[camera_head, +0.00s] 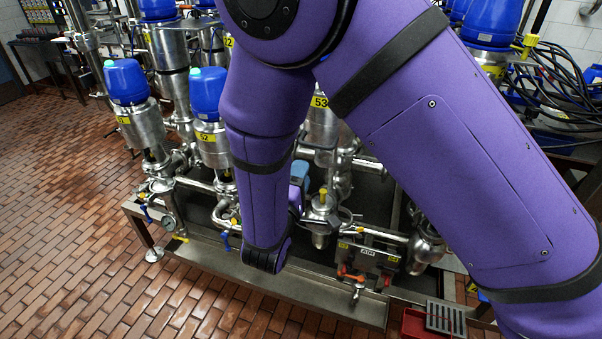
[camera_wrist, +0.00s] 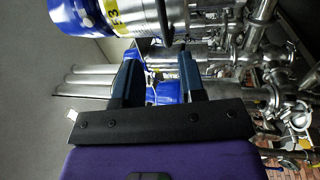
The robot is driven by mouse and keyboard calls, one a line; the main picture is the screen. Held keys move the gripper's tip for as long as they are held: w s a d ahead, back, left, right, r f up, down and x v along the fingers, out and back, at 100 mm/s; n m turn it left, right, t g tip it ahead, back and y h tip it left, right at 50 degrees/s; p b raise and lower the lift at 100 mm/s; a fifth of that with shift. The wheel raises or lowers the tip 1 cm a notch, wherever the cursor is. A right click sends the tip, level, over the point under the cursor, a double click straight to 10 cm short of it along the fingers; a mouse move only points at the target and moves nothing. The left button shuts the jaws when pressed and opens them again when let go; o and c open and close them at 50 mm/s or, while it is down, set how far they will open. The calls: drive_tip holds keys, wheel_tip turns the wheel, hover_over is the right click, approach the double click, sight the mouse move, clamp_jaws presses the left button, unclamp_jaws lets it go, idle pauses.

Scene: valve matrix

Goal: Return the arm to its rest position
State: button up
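My purple arm reaches down across the head view and bends at the elbow over the valve rig. My gripper (camera_wrist: 160,68) shows in the wrist view with its two dark blue fingers apart and nothing held between them. In the head view my gripper is mostly hidden behind my forearm. In the wrist view a steel valve with a blue part and a yellow label (camera_wrist: 113,14) lies just beyond the fingertips; I cannot tell whether it touches them.
Blue-capped steel valves (camera_head: 127,82) stand left of my forearm, with another blue cap (camera_head: 492,18) at the upper right. Pipes and a steel drip tray (camera_head: 235,268) lie below. A red bin (camera_head: 415,323) is at the bottom right. Open brick floor (camera_head: 60,200) lies left.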

drive_tip(key=s+d+r+m+g+h, duration=0.25)
drive_tip(key=d+r+m+g, duration=0.35)
drive_tip(key=d, duration=0.6)
drive_tip(key=s+d+r+m+g+h, duration=0.2)
drive_tip(key=d+r+m+g+h, duration=0.2)
drive_tip(key=d+r+g, duration=0.7)
drive_tip(key=s+d+r+m+t+y, duration=0.1)
drive_tip(key=s+d+r+m+y, duration=0.1)
drive_tip(key=s+y, duration=0.4)
drive_tip(key=s+d+r+m+t+y, duration=0.2)
drive_tip(key=s+d+r+y, duration=0.2)
drive_tip(key=s+y, duration=0.3)
drive_tip(key=s+d, duration=0.1)
drive_tip(key=s, duration=0.3)
drive_tip(key=shift+d+r+t, duration=0.3)
